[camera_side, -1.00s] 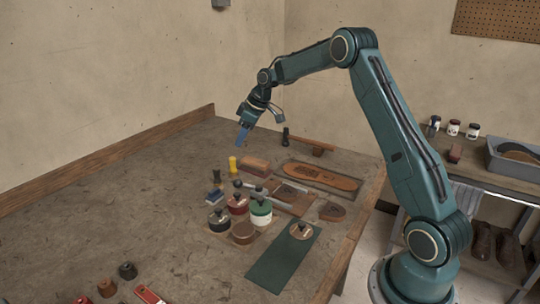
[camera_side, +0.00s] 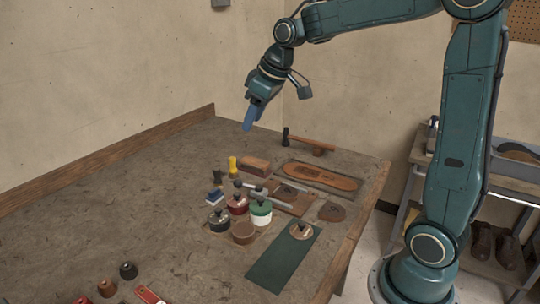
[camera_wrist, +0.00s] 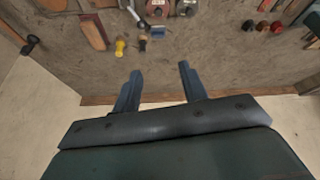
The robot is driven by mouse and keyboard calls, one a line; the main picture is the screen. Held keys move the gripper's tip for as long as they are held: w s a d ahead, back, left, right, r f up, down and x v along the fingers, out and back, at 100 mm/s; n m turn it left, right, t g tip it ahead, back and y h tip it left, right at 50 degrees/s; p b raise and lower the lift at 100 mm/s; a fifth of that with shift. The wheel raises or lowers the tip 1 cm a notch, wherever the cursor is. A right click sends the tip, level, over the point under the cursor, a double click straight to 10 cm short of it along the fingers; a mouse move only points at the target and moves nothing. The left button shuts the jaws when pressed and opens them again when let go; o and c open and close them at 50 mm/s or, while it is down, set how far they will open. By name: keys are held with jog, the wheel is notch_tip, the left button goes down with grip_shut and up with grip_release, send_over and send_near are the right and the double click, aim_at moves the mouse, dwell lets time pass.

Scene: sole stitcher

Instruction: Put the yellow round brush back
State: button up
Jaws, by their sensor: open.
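The yellow round brush (camera_side: 233,164) stands on the workbench, beside a brown block and behind the jars. It also shows in the wrist view (camera_wrist: 120,47), above and left of my fingers. My gripper (camera_side: 247,127) is in the air above the back of the bench, well clear of the brush. In the wrist view my gripper (camera_wrist: 160,69) has its two blue fingers apart with nothing between them. I cannot make out which spot is the brush's own place.
A dark brush (camera_side: 217,177) and a blue brush (camera_side: 214,195) stand close by. Several jars (camera_side: 261,211) cluster in front. A hammer (camera_side: 308,144) and a sole (camera_side: 322,177) lie to the right. A green mat (camera_side: 277,268) lies at the front right.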

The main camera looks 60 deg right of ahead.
jog(key=s+a+f+m, duration=0.1)
jog(key=s+a, duration=0.2)
jog(key=s, duration=0.9)
jog(key=s+a+f+m, duration=0.1)
jog(key=s+a, duration=0.2)
jog(key=s, duration=0.9)
jog(key=shift+s+a+m+t+h, duration=0.15)
jog(key=shift+a+m+t+h, duration=0.15)
jog(key=shift+a+t+h, duration=0.1)
